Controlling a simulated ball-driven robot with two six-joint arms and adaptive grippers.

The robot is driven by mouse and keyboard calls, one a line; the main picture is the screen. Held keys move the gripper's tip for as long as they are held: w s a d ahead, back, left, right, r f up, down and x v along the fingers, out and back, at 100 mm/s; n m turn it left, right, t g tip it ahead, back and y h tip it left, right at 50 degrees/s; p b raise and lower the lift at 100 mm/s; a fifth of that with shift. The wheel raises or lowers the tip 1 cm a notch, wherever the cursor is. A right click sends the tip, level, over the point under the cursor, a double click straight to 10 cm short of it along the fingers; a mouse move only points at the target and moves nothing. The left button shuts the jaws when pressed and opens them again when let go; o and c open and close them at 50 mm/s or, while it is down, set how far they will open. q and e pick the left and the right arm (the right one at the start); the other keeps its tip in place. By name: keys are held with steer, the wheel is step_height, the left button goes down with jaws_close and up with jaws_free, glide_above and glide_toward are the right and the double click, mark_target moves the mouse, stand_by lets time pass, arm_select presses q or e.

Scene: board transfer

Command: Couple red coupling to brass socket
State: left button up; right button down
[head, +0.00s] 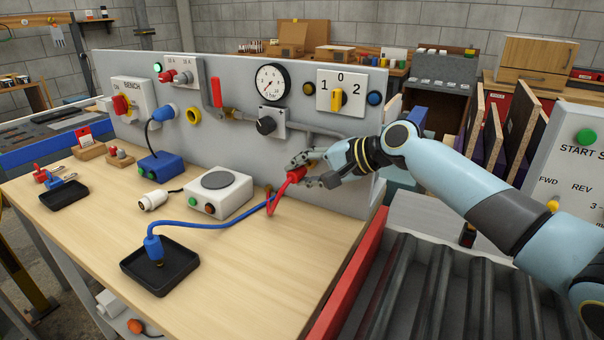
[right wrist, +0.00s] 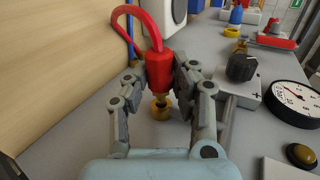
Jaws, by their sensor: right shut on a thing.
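The red coupling (head: 296,175) is held in my right gripper (head: 308,172) in front of the grey panel's lower right part. The right wrist view shows the red coupling (right wrist: 160,72) between both fingers (right wrist: 160,85), with its red hose looping away. The brass socket (right wrist: 160,108) is on the panel directly beyond the coupling's end. In the head view the brass socket (head: 312,165) is partly hidden by the fingers. The coupling's end is close to the socket; I cannot tell whether they touch. My left gripper is out of view.
A blue coupling (head: 153,248) on a blue hose stands in a black tray (head: 180,275). A white box with a round plate (head: 218,194) is left of the gripper. A black knob (head: 266,125) and gauge (head: 270,82) stick out nearby. The front table area is clear.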

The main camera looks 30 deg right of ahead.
steer(key=shift+w+d+b, duration=0.3)
steer(key=shift+w+d, duration=0.05)
steer(key=shift+d, duration=0.3)
steer(key=c, duration=1)
jaws_free()
steer(key=shift+r, duration=0.1)
steer(key=shift+v, duration=5.95)
